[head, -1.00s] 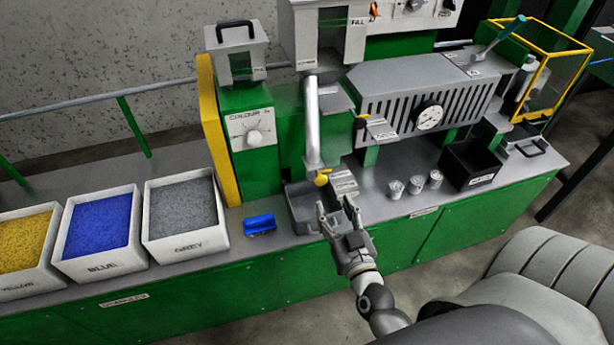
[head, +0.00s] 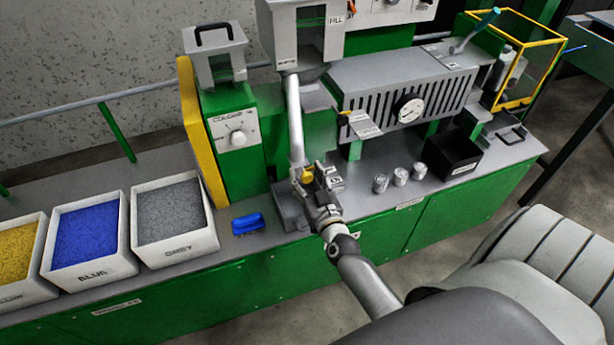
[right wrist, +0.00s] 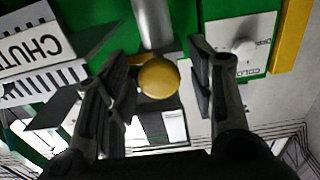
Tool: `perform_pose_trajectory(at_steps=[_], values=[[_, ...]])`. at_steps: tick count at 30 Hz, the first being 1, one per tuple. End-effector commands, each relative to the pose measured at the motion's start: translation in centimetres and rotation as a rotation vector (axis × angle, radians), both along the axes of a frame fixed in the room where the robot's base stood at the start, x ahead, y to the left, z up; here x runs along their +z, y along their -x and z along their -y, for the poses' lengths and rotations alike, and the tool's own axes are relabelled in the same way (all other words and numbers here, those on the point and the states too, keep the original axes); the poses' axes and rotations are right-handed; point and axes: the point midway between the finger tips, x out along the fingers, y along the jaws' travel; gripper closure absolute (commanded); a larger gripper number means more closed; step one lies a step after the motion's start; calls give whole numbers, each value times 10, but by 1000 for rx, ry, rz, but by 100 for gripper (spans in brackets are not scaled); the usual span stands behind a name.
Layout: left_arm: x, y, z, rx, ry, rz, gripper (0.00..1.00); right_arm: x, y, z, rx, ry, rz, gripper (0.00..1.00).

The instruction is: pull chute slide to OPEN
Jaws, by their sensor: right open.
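The chute is a pale pipe (head: 295,120) running down from the hopper to a grey tray (head: 290,212) on the bench. At its lower end is a yellow knob (head: 307,175), which looks like the slide's handle. In the right wrist view the round yellow knob (right wrist: 158,78) lies between the two open fingers of my right gripper (right wrist: 160,95), with gaps on both sides. The head view shows my right gripper (head: 314,178) at the pipe's foot, partly hiding the knob. A white CHUTE label (right wrist: 35,45) shows at the left. My left gripper is not in view.
Bins of yellow, blue (head: 90,237) and grey (head: 172,210) granules stand at the left. A blue scoop (head: 248,223) lies beside the tray. Several metal cans (head: 400,176) and a black box (head: 452,155) stand to the right.

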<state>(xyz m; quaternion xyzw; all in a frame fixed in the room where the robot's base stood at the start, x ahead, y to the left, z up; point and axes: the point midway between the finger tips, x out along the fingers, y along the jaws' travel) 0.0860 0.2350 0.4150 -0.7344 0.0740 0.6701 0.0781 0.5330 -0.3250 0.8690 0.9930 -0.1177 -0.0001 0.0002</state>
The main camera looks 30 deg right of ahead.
Motion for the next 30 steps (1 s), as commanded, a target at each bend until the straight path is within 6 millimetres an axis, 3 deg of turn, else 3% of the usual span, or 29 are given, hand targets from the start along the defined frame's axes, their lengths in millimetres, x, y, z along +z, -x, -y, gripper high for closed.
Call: perform_pose_trajectory(at_steps=[2, 13, 19, 30], values=[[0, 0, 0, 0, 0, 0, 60, 0, 0, 0, 0, 0, 0, 53], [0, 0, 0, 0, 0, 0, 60, 0, 0, 0, 0, 0, 0, 100], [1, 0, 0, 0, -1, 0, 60, 0, 2, -1, 0, 0, -1, 100], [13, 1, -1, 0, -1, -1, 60, 0, 44, -11, 1, 0, -3, 100]])
